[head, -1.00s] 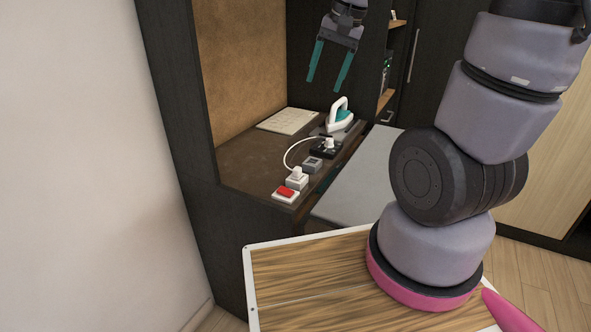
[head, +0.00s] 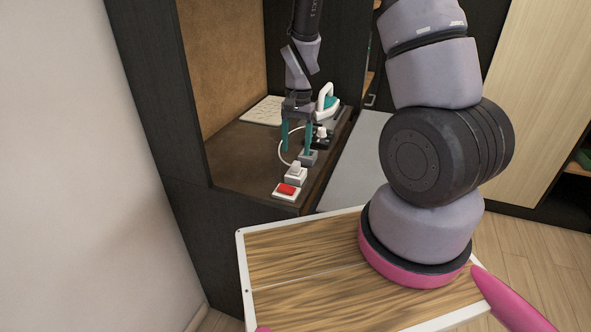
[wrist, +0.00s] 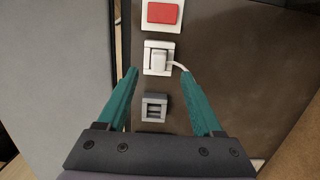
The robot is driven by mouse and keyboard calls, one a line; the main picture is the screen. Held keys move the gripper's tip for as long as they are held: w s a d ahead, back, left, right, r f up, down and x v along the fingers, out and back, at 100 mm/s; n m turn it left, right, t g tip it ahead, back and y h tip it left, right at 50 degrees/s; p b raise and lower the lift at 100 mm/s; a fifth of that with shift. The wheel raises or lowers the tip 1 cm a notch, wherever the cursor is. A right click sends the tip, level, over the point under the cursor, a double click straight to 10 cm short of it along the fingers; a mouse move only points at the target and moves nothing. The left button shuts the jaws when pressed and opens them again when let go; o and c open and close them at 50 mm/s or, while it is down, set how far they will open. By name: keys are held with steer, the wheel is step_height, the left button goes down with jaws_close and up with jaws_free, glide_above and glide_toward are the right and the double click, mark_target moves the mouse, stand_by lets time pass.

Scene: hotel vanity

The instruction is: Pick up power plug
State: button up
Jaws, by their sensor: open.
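The white power plug (head: 296,166) sits in a white socket block (head: 296,179) on the brown vanity top, with a white cord running from it. In the wrist view the plug (wrist: 158,60) lies just beyond my fingertips, roughly between their lines. My gripper (head: 297,152) has teal fingers, spread and empty, pointing down over the vanity top. In the wrist view my gripper (wrist: 158,70) straddles the near side of the plug without visibly touching it. The far end of the cord is partly hidden by my gripper in the head view.
A red switch (head: 287,189) lies in front of the socket block, and a grey socket block (head: 308,157) behind it. A white and teal iron (head: 327,101) and a white paper (head: 262,110) are farther back. A dark wall panel (head: 150,100) bounds the left side.

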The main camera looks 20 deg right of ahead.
mark_target(296, 163)
steer(key=shift+s+a+f, duration=0.1)
steer(key=shift+s+f, duration=0.1)
steer(key=shift+f, duration=1.35)
steer(key=shift+s+a+f, duration=0.1)
steer(key=shift+s+f, duration=0.1)
steer(key=shift+f, duration=1.35)
steer(key=shift+d, duration=0.1)
jaws_close()
